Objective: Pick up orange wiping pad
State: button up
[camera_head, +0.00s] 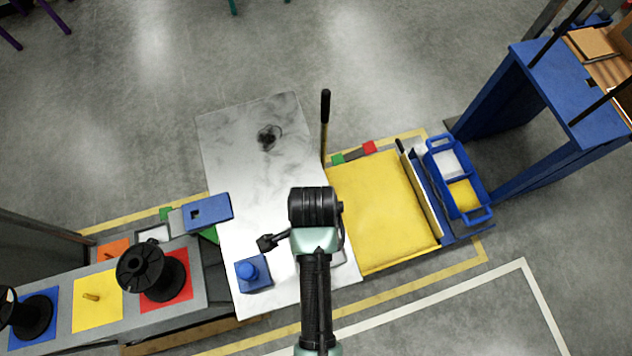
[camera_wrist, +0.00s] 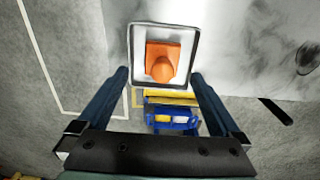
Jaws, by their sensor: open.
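The orange wiping pad (camera_wrist: 162,64) has a rounded knob on top. It shows in the wrist view, lying in a white square tray with a dark rim (camera_wrist: 134,56). My gripper (camera_wrist: 160,76) is open and empty. Its two blue fingers stand apart to the left and right of the tray's near part in the picture, and neither visibly touches the pad. In the head view I cannot make out the pad or its tray; my arm covers part of the pale surface there.
A pale marbled surface (camera_head: 240,140) carries a dark smudge (camera_head: 269,137) and a blue block with a knob (camera_head: 252,272). A yellow platform (camera_head: 380,210) and a blue tote (camera_head: 438,142) lie right. Black spools (camera_head: 140,268) stand left. A blue table (camera_head: 560,75) stands upper right.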

jog(key=shift+w+d+f+p, duration=0.1)
jog(key=shift+w+f+p, duration=0.05)
jog(key=shift+f, duration=1.75)
jog(key=shift+w+d+f+p, duration=0.1)
jog(key=shift+w+f+p, duration=0.05)
jog(key=shift+f, duration=1.75)
jog(key=shift+c, duration=0.2)
jog(key=c, duration=1.2)
jog(key=shift+r, duration=0.1)
jog(key=shift+c, duration=0.2)
notch_tip(320, 180, up, 10)
